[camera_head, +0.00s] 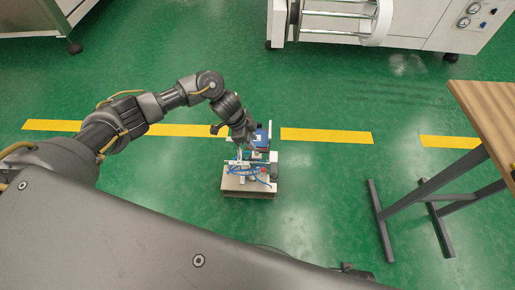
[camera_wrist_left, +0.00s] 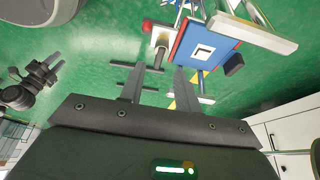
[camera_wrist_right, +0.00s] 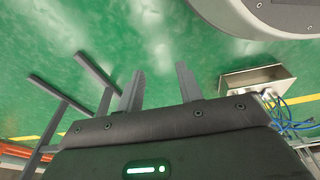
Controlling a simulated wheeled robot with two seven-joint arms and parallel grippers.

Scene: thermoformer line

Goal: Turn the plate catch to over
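The small thermoformer (camera_head: 250,172) stands low over the green floor, with blue hoses and a tan base. In the left wrist view its blue plate (camera_wrist_left: 222,38) has a red edge and a white square mark. A pale lever with a red end (camera_wrist_left: 148,25) and a black knob (camera_wrist_left: 234,64) flank the plate. I cannot tell which part is the plate catch. My left gripper (camera_head: 243,144) is at the far-left side of the machine; its fingers (camera_wrist_left: 158,78) are apart and empty. My right gripper (camera_wrist_right: 159,76) is open and empty, left of the tan base (camera_wrist_right: 257,80).
A wooden table (camera_head: 490,115) with dark metal legs (camera_head: 384,220) stands at the right. A large white machine (camera_head: 420,25) is at the back. Yellow floor stripes (camera_head: 326,135) cross the open green floor. Blue hoses (camera_wrist_right: 287,115) hang beside the tan base.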

